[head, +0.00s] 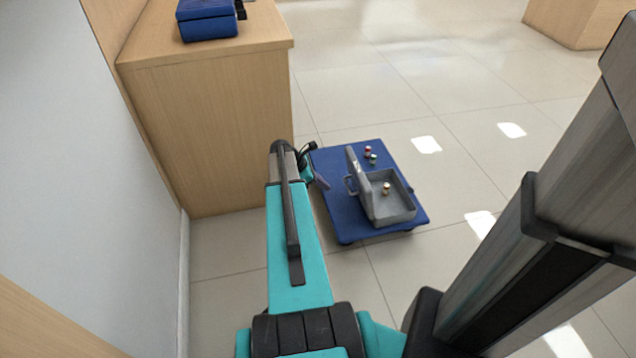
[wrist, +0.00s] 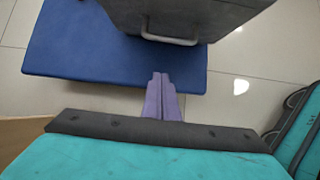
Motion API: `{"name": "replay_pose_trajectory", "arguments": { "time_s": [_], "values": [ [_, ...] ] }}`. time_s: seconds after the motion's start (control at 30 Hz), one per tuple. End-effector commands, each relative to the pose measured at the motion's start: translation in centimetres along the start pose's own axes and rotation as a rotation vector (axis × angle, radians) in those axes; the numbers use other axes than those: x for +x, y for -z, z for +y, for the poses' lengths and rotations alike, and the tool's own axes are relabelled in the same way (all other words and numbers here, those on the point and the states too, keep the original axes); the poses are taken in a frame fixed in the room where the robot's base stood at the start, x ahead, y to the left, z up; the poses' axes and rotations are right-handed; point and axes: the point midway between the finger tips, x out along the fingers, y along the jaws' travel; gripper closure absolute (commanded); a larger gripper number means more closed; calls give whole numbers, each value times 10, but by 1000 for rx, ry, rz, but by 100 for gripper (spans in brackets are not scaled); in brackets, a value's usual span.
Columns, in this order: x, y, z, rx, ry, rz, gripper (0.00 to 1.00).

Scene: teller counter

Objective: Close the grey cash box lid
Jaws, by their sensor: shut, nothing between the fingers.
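The grey cash box (head: 400,211) stands on a low blue platform, and its lid (head: 360,182) is swung up, roughly upright, on the left side of the box. A small roll-like item (head: 386,188) lies inside the open box. In the wrist view the grey lid (wrist: 185,12) shows at the top, with a light handle (wrist: 170,40) on it. My gripper (wrist: 161,76) is shut and empty, its purple fingers together just short of the handle and apart from it in the picture. In the head view my gripper (head: 322,183) is left of the lid.
The blue platform (head: 340,205) is low on the tiled floor, and it also shows in the wrist view (wrist: 80,60). Small red and green rolls (head: 368,152) lie behind the box. A wooden counter (head: 210,130) with a blue box (head: 207,22) stands left. Floor to the right is clear.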

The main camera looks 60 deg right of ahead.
Motion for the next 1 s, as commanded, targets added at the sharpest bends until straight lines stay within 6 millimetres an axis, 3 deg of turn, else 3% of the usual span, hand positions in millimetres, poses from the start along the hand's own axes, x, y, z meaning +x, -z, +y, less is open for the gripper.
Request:
{"name": "replay_pose_trajectory", "arguments": {
  "time_s": [0.2, 0.5, 1.0],
  "values": [
    [35, 2, 0, 0, 2, 0, 100],
    [40, -32, -1, 1, 1, 0, 100],
    [40, -39, -1, 0, 1, 1, 100]
  ]
}}
